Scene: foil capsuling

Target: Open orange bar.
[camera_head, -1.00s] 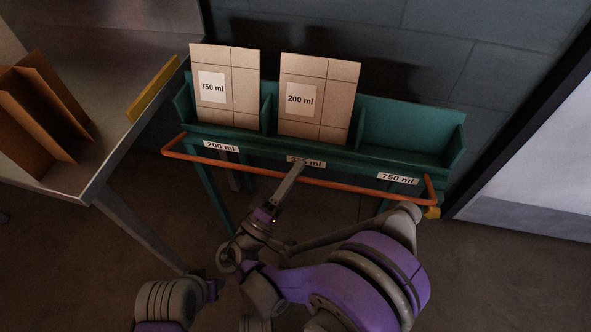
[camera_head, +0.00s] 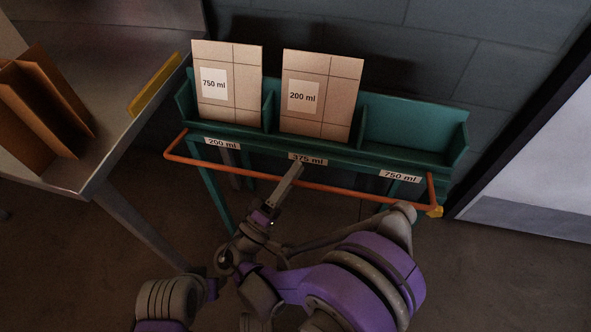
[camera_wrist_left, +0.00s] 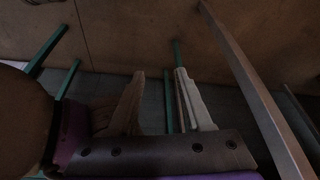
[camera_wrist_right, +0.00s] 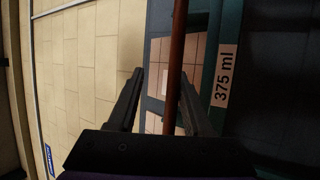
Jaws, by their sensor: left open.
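The orange bar (camera_head: 349,193) runs along the front of the green rack (camera_head: 408,129), below its labels, with side arms at both ends. My right gripper (camera_head: 293,177) is at the bar's middle, below the 375 ml label. In the right wrist view the bar (camera_wrist_right: 176,63) passes between the two spread fingers (camera_wrist_right: 160,100), nearer the right one; contact is unclear. My left gripper (camera_wrist_left: 158,95) is open and empty in the left wrist view, over the floor. In the head view its fingers do not show.
Cartons labelled 750 ml (camera_head: 229,111) and 200 ml (camera_head: 321,118) stand in the rack's left and middle compartments; the right one is empty. A metal table (camera_head: 112,112) with a brown cardboard divider (camera_head: 52,115) stands at left. A yellow piece (camera_head: 154,86) lies on its edge.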

